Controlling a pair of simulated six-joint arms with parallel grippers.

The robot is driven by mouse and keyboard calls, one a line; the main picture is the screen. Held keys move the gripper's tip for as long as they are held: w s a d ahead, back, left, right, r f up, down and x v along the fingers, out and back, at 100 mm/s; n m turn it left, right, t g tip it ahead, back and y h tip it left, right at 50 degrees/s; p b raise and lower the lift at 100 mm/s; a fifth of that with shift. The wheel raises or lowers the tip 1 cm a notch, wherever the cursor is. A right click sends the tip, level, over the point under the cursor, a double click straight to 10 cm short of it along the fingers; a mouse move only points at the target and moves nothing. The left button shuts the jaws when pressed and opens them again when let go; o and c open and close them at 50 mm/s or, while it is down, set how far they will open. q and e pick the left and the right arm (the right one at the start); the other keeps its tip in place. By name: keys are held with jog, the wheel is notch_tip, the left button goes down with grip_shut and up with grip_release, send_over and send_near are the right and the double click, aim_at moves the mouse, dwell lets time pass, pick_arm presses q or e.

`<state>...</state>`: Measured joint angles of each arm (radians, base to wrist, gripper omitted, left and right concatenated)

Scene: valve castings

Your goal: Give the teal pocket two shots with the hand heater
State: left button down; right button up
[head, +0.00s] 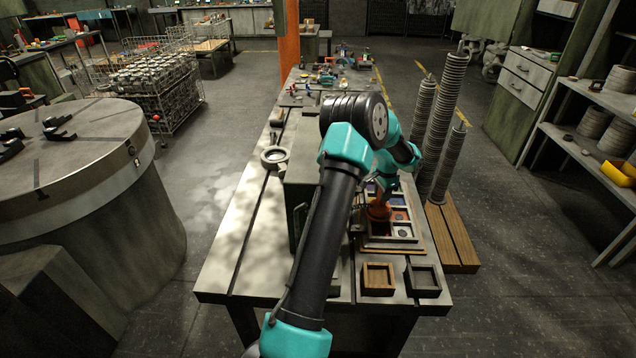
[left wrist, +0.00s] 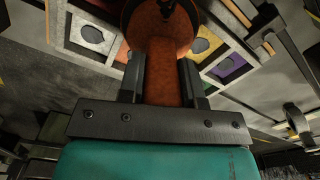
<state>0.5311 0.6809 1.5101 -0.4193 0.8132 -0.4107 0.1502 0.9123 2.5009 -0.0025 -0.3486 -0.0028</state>
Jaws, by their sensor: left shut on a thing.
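My left gripper (head: 381,192) is shut on an orange-brown hand heater (head: 379,212), held over the pocketed tray (head: 392,240). In the left wrist view, the heater (left wrist: 161,70) stands between the two dark fingers (left wrist: 162,82), its wide round end over the tray. Around it show a whitish pocket with a dark disc (left wrist: 92,35), a yellow pocket (left wrist: 199,45) and a purple pocket (left wrist: 231,69). In the head view blue and orange-red pockets also show. I cannot make out a teal pocket; the heater and arm hide part of the tray. My right gripper is not in view.
A small wooden box (head: 378,266) and a dark box (head: 422,267) stand at the table's front right. A grey-green case (head: 300,175) stands left of my arm. Tall disc stacks (head: 448,115) rise right of the table. The table's left front (head: 245,255) is clear.

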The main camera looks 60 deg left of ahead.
pick_arm(q)
jog(key=shift+r, duration=0.15)
dwell(0.3)
jog(key=shift+r, duration=2.4)
jog(key=shift+f, duration=0.3)
jog(key=shift+f, duration=2)
jog(key=shift+f, duration=0.2)
dwell(2.5)
